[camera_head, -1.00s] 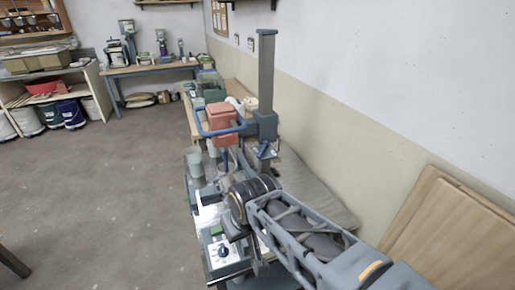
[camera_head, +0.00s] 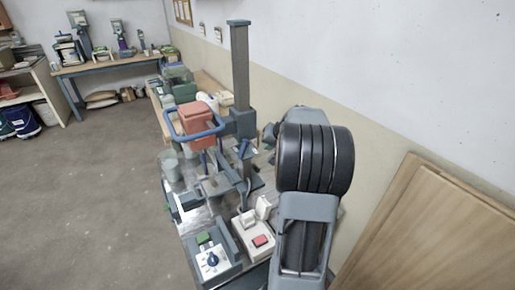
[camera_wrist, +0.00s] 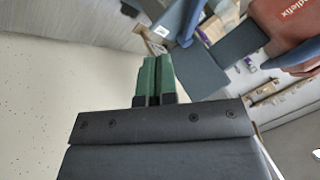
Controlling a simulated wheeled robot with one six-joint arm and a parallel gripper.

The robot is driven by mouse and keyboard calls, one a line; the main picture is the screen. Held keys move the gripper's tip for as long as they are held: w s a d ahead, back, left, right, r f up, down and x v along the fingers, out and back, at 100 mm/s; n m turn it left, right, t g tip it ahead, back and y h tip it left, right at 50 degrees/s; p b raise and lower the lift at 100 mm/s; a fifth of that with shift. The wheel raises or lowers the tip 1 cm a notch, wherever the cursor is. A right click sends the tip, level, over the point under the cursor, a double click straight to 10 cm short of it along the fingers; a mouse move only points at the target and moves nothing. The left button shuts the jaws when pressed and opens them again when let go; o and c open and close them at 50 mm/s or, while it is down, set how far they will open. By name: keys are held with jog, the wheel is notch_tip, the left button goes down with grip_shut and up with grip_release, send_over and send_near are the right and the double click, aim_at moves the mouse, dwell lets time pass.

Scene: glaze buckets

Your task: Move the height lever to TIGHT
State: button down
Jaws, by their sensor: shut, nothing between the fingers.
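A bench machine has a red motor head (camera_head: 200,127) with a blue loop handle (camera_head: 178,133), carried by a dark carriage (camera_head: 240,124) on a tall grey column (camera_head: 240,68). A small blue lever (camera_head: 243,149) shows below the carriage beside a white label; I take it for the height lever. Its setting cannot be read. In the wrist view, a blue bar (camera_wrist: 194,22) passes near a white label (camera_wrist: 161,31), just above and right of my gripper. My gripper (camera_wrist: 156,62) has green fingertips, shut and empty, apparently close to the dark carriage. In the head view my arm mostly hides it.
A grey control box with a dial (camera_head: 212,259) and a white box with a red switch (camera_head: 260,241) sit at the near end of the bench. Brown boards (camera_head: 430,235) lean on the right wall. Open floor (camera_head: 100,200) lies left.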

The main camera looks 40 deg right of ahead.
aim_at(245, 155)
jog(key=p+x, duration=0.1)
jog(key=x, duration=0.8)
jog(key=shift+w+a+p, duration=0.1)
jog(key=shift+a+p, duration=0.05)
jog(key=shift+p, duration=0.25)
jog(key=shift+w+a+r+p, duration=0.2)
jog(key=shift+w+a+p, duration=0.3)
jog(key=shift+w+a, duration=0.25)
jog(key=shift+w+a+f+p, duration=0.15)
jog(key=shift+w+a+p, duration=0.15)
jog(key=shift+w+a, duration=0.3)
